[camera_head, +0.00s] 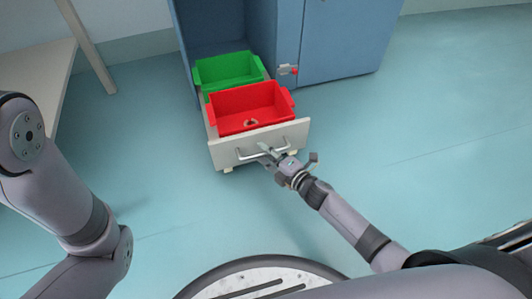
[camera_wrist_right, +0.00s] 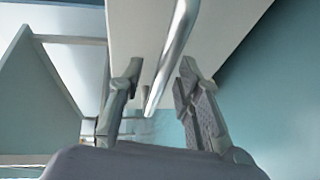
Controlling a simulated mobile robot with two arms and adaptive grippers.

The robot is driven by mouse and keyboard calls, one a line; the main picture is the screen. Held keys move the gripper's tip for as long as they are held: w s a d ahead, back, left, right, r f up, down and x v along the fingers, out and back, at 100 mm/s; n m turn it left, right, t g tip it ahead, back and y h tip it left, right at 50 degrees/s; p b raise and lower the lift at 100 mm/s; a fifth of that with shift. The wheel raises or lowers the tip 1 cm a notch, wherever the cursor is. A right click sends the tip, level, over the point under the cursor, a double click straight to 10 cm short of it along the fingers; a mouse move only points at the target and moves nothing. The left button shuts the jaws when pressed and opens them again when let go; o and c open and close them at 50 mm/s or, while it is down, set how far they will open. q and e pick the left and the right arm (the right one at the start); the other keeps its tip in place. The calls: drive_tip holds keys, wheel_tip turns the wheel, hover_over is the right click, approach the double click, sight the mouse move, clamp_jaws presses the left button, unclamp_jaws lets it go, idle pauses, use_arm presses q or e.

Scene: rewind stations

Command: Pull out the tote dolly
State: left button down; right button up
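The tote dolly (camera_head: 226,155) is a low white cart with a flat front panel and a silver bar handle (camera_head: 248,155). It stands partly out of the blue cabinet bay, carrying a red tote (camera_head: 247,122) in front and a green tote (camera_head: 228,70) behind. My right gripper (camera_head: 270,152) is at the right part of the handle. In the right wrist view the handle bar (camera_wrist_right: 172,60) runs between the two open fingers of this gripper (camera_wrist_right: 160,75), with a gap visible on each side. My left arm shows at the left, but its gripper is out of view.
The blue cabinet (camera_head: 345,40) stands behind and to the right of the dolly, with a small red-tipped latch (camera_head: 289,70) on its edge. A pale table (camera_head: 45,65) is at the upper left. The floor (camera_head: 190,215) in front of the dolly is clear.

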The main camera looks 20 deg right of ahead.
drive_tip(key=v, duration=1.2)
